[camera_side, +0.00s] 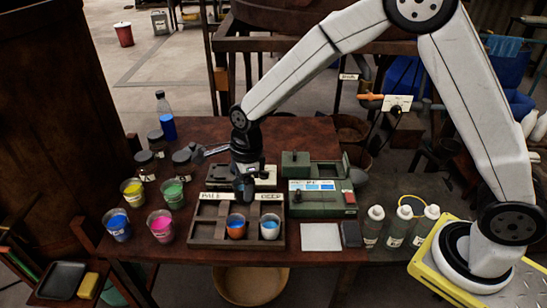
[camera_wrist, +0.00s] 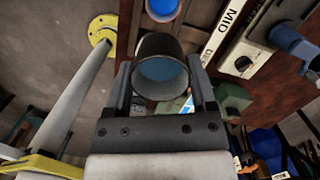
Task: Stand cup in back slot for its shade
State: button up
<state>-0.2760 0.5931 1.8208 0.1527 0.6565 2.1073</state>
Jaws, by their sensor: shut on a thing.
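My gripper (camera_side: 243,170) is shut on a dark grey cup (camera_wrist: 160,47), which shows between the two fingers in the wrist view with a pale blue inside. In the side view the dark cup (camera_side: 244,188) hangs over the back middle part of the wooden rack (camera_side: 205,240). The rack's label strip (camera_side: 212,196) reads pale at left and deep at right; its middle is hidden by my gripper. A terracotta cup (camera_side: 236,231) with blue liquid stands in the front middle slot, and a white cup (camera_side: 270,231) with blue liquid in the front right slot.
Pots of coloured paint, such as pink (camera_side: 160,226) and green (camera_side: 172,195), stand left of the rack. A green device (camera_side: 318,203) stands behind right. A white tile (camera_side: 321,237) and bottles (camera_side: 373,226) lie or stand to the right.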

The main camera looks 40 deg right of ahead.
jog(key=shift+w+a+f, duration=0.55)
jog(key=shift+w+f, duration=1)
jog(key=shift+w, duration=0.6)
jog(key=shift+w+a+f, duration=0.55)
jog(key=shift+w+f, duration=1.05)
jog(key=shift+w, duration=0.55)
jog(key=shift+w+a+f, duration=0.55)
jog(key=shift+w+f, duration=1)
jog(key=shift+w, duration=0.6)
jog(key=shift+f, duration=0.1)
jog(key=shift+w+f, duration=0.15)
jog(key=shift+w, duration=0.05)
jog(key=shift+f, duration=1.5)
jog(key=shift+f, duration=0.15)
jog(key=o, duration=1.3)
